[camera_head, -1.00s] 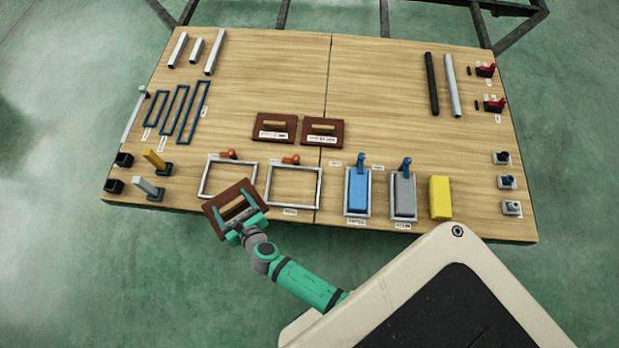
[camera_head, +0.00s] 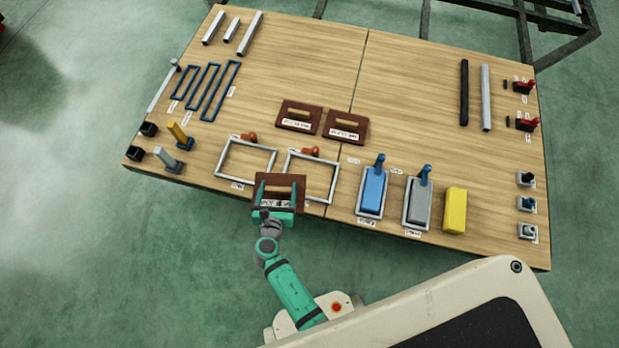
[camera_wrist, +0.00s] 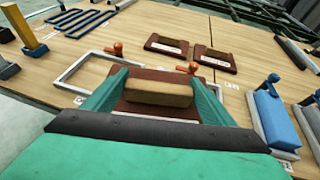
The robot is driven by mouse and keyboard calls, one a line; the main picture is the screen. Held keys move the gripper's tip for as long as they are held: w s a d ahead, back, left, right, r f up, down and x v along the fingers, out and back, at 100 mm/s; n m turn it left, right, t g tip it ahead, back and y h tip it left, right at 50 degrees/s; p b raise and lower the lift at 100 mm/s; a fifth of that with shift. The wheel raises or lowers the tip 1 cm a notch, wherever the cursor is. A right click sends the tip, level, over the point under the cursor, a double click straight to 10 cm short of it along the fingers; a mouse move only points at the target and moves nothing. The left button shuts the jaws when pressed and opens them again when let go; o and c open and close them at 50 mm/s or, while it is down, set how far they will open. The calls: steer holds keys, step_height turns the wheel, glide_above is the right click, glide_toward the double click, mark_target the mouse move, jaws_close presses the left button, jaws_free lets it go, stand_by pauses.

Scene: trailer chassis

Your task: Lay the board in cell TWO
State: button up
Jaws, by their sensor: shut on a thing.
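My gripper (camera_head: 279,190) is shut on the brown board (camera_head: 261,207) by its light wooden handle. The handle (camera_wrist: 158,93) shows between the green fingers in the wrist view. The board is at the front of the table, overlapping the front corners of two grey rectangular frames in the head view. The left frame (camera_head: 222,159) and the right frame (camera_head: 336,180) look empty, each with an orange-red handled piece at its back edge. Labels lie in front of the frames. I cannot read which is TWO. The board hides part of the right frame's front edge.
Two similar brown boards with handles, the left one (camera_head: 290,123) and the right one (camera_head: 356,137), lie behind the frames. A blue block (camera_head: 372,190), a grey block (camera_head: 417,201) and a yellow block (camera_head: 454,210) stand to the right. The table's middle back is clear.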

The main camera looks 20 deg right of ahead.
steer(key=shift+w+d+r+m+g+h, duration=0.1)
steer(key=shift+d+r+m+g+h, duration=0.1)
steer(key=shift+d+m+g+h, duration=0.25)
steer(key=shift+w+d+r+m+g+h, duration=0.1)
steer(key=shift+d+r+m+g+h, duration=0.15)
steer(key=shift+d+m+h, duration=0.3)
steer(key=shift+w+d+f, duration=0.1)
steer(key=shift+d+f, duration=0.05)
steer(key=shift+d, duration=0.05)
steer(key=w+d+f, duration=0.2)
steer(key=d, duration=0.1)
steer(key=w+d+f, duration=0.2)
steer(key=d+f, duration=0.1)
steer(key=d, duration=0.1)
steer(key=w+d+f, duration=0.2)
steer(key=d+f, duration=0.1)
steer(key=shift+d+f, duration=0.15)
steer(key=shift+d, duration=0.15)
steer(key=shift+w+d+f, duration=0.2)
steer(key=shift+d+f, duration=0.2)
steer(key=shift+f, duration=0.2)
steer(key=shift+d+f, duration=0.1)
steer(key=shift+f, duration=1.5)
steer(key=shift+f, duration=0.1)
